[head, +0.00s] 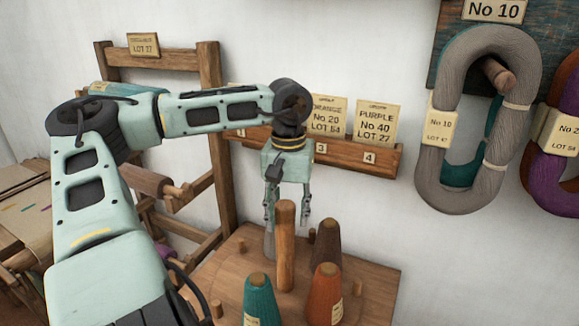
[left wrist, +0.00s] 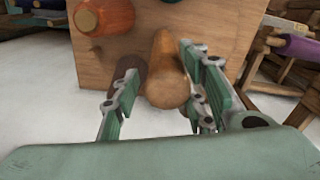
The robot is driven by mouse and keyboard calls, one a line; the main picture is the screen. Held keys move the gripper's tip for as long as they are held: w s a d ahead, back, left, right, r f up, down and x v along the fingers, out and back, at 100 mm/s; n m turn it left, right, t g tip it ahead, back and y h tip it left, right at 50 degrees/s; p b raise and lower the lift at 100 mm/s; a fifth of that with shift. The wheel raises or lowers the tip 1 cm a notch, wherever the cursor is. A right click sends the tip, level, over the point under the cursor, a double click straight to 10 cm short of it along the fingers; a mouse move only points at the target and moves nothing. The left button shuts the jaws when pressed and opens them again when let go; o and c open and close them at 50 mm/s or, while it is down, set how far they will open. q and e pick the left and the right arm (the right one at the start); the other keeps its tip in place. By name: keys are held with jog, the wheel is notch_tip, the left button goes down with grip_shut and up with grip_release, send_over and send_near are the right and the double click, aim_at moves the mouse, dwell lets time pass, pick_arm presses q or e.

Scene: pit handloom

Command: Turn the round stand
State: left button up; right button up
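The stand (head: 375,285) is a wooden board with a tall upright post (head: 285,245) in its middle; its visible edges look straight. A teal cone (head: 258,300), an orange cone (head: 325,295) and a brown cone (head: 327,245) stand around the post. A paler cone shape is partly hidden behind the post. My left gripper (head: 287,215) points down, just behind the post's top in the head view. In the left wrist view the post (left wrist: 166,72) shows between the two spread fingers. I cannot tell whether they touch it. My right gripper is not in view.
A wooden rack (head: 380,155) with lot cards runs along the white wall behind. A grey yarn hank (head: 440,110) hangs at the right. A wooden frame (head: 210,80) stands at the back left. Short pegs (head: 217,308) stick up from the board near the cones.

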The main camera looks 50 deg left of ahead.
pick_arm(q)
notch_tip(320, 180, up, 12)
jog(key=shift+d+f, duration=0.1)
dwell(0.7)
